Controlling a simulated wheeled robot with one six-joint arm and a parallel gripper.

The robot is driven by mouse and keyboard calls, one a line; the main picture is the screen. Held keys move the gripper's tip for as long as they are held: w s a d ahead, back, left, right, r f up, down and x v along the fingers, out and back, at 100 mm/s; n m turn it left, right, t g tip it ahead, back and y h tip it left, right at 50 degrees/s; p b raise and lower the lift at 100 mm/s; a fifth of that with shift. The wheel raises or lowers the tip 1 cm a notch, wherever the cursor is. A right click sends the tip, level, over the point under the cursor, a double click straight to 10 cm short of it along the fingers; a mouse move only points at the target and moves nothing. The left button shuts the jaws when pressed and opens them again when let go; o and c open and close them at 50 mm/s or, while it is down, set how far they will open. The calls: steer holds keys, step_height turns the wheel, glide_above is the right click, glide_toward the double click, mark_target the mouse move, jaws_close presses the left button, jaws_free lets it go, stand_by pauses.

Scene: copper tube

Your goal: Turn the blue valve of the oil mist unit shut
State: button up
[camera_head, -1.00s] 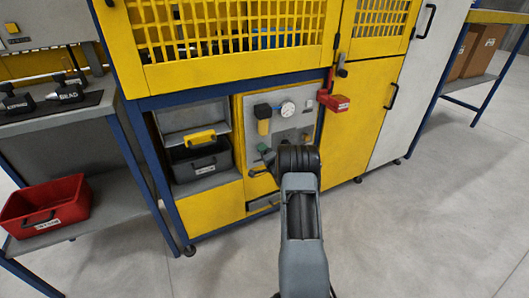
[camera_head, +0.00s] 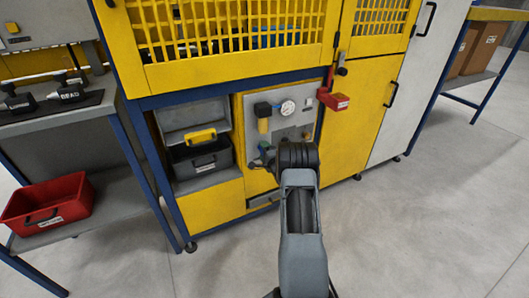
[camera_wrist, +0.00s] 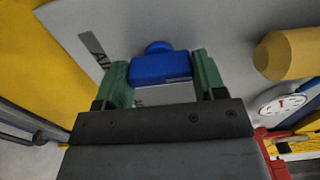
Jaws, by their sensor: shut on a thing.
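The oil mist unit is a grey panel (camera_head: 290,131) in the yellow machine front, with a round gauge and a yellow bowl. The blue valve (camera_wrist: 161,68) shows in the wrist view as a blue bar handle with a rounded knob behind it. My gripper (camera_wrist: 161,80) has a green fingertip on each side of the handle and is shut on it. The handle lies across, from finger to finger. In the head view my gripper (camera_head: 264,157) is at the panel's lower left, below the bowl, and my wrist hides part of the panel.
The yellow bowl (camera_wrist: 287,54) and the gauge (camera_wrist: 281,101) are to the right of my gripper in the wrist view. A red padlock-like block (camera_head: 334,101) sticks out at the panel's upper right. A dark bin (camera_head: 200,158) stands in the left bay. The floor in front is clear.

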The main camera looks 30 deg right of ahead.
steer(key=o, duration=0.9)
steer(key=s+p, duration=0.1)
steer(key=s, duration=0.3)
steer(key=s+a+p, duration=0.1)
steer(key=s, duration=0.8)
steer(key=shift+s+a+p, duration=0.35)
steer(key=shift+a+p, duration=0.05)
steer(key=w+a+r+n+g+p, duration=0.1)
steer(key=a+r+n+g+p, duration=0.4)
steer(key=r, duration=0.7)
steer(key=w+a+r+n+g+p, duration=0.1)
steer(key=a+r+n+p, duration=0.2)
steer(key=a+r+p, duration=0.65)
steer(key=s+a+r+n+g+y+p, duration=0.1)
steer(key=s+a+r+n+g+p, duration=0.1)
steer(key=s+r, duration=0.5)
steer(key=s+a+r+n+g+y+p, duration=0.1)
steer(key=s+a+r+n+g+p, duration=0.2)
steer(key=s+a+r+n, duration=0.3)
steer(key=s+a+r+n+g+p, duration=0.3)
steer(key=s+a+r+n+p, duration=0.1)
steer(key=s+a+r, duration=0.3)
steer(key=shift+s+r+y+p, duration=0.2)
steer(key=shift+s+r+p, duration=0.1)
steer(key=shift+s, duration=0.3)
steer(key=shift+s+r+y+p, duration=0.2)
steer(key=shift+s+p, duration=0.05)
steer(key=shift+s, duration=0.3)
